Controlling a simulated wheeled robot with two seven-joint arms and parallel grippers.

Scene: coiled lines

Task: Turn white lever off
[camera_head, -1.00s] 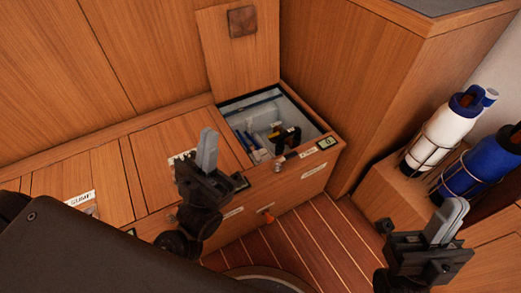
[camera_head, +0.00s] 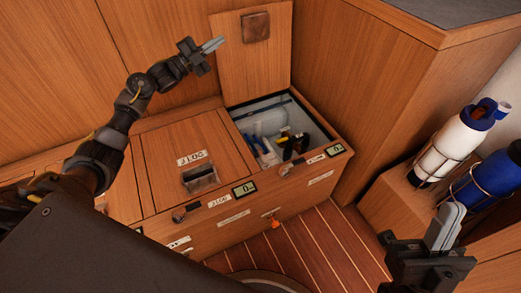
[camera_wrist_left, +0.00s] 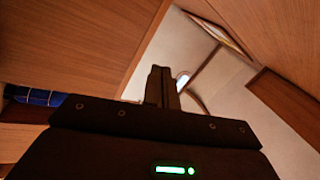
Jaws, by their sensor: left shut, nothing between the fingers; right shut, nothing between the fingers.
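I cannot make out a white lever in either view. A small orange lever or knob (camera_head: 275,222) shows on the front face of the wooden bench (camera_head: 236,232). My left gripper (camera_head: 215,44) is shut and empty, raised beside the open lid at the back wall and pointing right. Its shut fingers also show in the left wrist view (camera_wrist_left: 161,87), against a pale wall and ceiling. My right gripper (camera_head: 448,225) is shut and empty at the lower right, in front of the bottles.
An open compartment (camera_head: 237,106) holds tools; its lid (camera_head: 275,65) stands up against the wall. A closed lid (camera_head: 160,143) lies beside it. Small displays (camera_head: 244,189) and metal latches sit along the bench edge. White (camera_head: 455,140) and blue (camera_head: 489,180) bottles stand in racks at right. Striped floor (camera_head: 325,245) is free.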

